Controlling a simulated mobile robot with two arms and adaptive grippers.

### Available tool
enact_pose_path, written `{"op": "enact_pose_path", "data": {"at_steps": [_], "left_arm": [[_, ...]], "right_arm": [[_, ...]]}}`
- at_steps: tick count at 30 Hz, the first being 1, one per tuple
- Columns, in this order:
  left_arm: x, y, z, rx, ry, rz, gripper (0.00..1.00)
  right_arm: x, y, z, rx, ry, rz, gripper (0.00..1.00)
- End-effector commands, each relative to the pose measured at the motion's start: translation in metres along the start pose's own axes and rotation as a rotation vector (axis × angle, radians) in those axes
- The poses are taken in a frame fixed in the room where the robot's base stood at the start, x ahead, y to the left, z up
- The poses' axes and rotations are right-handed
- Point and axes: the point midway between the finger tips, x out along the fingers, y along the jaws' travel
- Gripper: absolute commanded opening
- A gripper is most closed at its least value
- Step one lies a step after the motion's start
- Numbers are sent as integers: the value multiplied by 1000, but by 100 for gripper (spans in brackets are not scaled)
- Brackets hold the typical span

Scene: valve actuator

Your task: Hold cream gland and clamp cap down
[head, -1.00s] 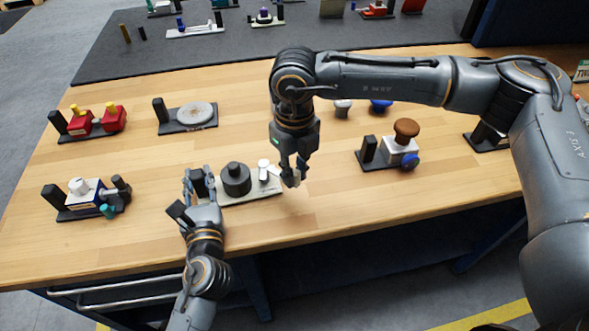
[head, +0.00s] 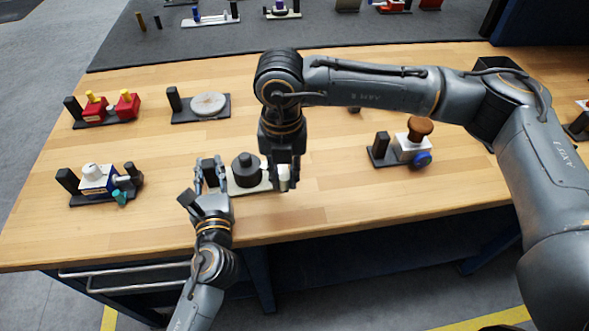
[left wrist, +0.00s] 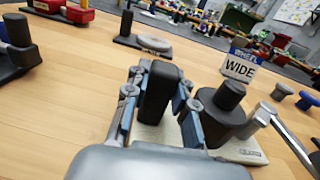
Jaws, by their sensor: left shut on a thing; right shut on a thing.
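The cream gland is a cream base plate (head: 246,189) that also shows in the left wrist view (left wrist: 243,153). It bears a black upright post (left wrist: 162,92) at one end and a dark stepped cylinder (head: 245,170) in the middle. My left gripper (head: 211,174) is shut on the black post, with one finger on each side of it. At the right end of the plate, my right gripper (head: 284,181) points down and is shut on a small white piece (head: 284,172), apparently the clamp cap. Its fingers hide part of that piece.
To the left stands a white-and-blue unit (head: 97,178) with a teal knob. Behind are a red unit (head: 109,108) and a round grey disc (head: 208,104). A brown-knobbed unit (head: 413,143) stands to the right. The table's front strip is clear.

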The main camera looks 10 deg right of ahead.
Motion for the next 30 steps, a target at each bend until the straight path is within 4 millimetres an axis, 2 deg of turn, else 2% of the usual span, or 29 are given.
{"op": "enact_pose_path", "data": {"at_steps": [9, 18, 30], "left_arm": [[0, -2, 2, -4, -4, -5, 0], [0, -3, 2, -4, -4, -7, 0], [-1, -4, 2, -5, -5, -10, 0]], "right_arm": [[-1, 27, -3, 296, 0, 5, 0], [-1, 46, 0, 530, -1, 7, 0], [-1, 57, 6, 573, -3, 8, 0]]}}
